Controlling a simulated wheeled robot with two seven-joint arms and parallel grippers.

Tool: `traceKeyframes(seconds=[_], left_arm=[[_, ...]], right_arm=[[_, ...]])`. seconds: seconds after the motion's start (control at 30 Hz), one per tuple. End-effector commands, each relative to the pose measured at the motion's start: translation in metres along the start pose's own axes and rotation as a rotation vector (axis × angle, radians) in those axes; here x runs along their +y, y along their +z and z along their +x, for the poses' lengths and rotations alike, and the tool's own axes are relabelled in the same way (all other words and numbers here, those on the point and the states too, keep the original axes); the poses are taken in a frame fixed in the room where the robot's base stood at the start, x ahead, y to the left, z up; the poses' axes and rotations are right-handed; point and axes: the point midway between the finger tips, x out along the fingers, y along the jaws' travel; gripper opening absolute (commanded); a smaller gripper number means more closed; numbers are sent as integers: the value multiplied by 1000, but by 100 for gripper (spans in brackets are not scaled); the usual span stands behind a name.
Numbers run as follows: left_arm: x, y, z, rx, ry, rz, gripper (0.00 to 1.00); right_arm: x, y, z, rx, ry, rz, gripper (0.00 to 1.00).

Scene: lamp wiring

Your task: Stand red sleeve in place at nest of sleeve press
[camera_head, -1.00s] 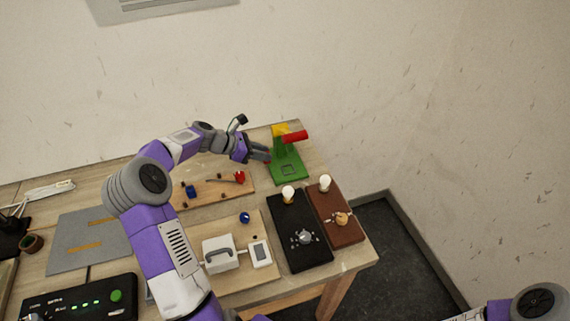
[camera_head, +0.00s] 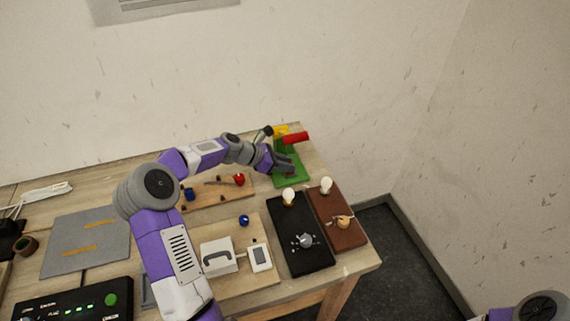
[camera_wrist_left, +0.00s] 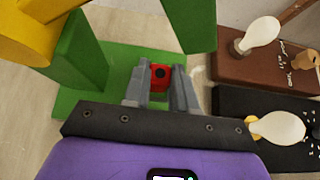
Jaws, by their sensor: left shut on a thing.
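The sleeve press has a green base (camera_head: 291,182), a green upright, a yellow top part (camera_head: 281,130) and a red handle (camera_head: 297,138). My left gripper (camera_head: 289,169) reaches in from the left over the base, under the handle. In the left wrist view its grey fingers (camera_wrist_left: 160,84) are shut on the red sleeve (camera_wrist_left: 160,76), whose dark hole faces the camera. The sleeve is over the green base (camera_wrist_left: 118,70); I cannot tell if it touches. The nest is hidden behind my gripper and the sleeve. My right gripper is out of view.
The green upright (camera_wrist_left: 80,50) and yellow part (camera_wrist_left: 28,30) stand close at left in the wrist view. A black lamp board (camera_head: 300,245) and a brown one (camera_head: 338,222), with bulbs, lie in front. A wooden board with red (camera_head: 239,180) and blue (camera_head: 190,194) parts is left.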

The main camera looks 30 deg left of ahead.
Motion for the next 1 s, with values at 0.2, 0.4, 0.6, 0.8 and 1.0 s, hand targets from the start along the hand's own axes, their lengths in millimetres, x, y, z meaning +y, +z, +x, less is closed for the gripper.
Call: traceKeyframes(seconds=[0.2, 0.4, 0.6, 0.8, 1.0], left_arm=[[0, -2, 1, 0, 0, 0, 40], [0, -2, 1, 0, 0, 0, 52], [0, 0, 0, 0, 1, 0, 52], [2, 1, -27, 3, 5, -1, 52], [1, 1, -71, 4, 5, -1, 52]], right_arm=[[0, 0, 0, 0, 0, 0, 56], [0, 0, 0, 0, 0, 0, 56], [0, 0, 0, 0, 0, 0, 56], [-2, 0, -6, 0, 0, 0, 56], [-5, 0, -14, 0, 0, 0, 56]])
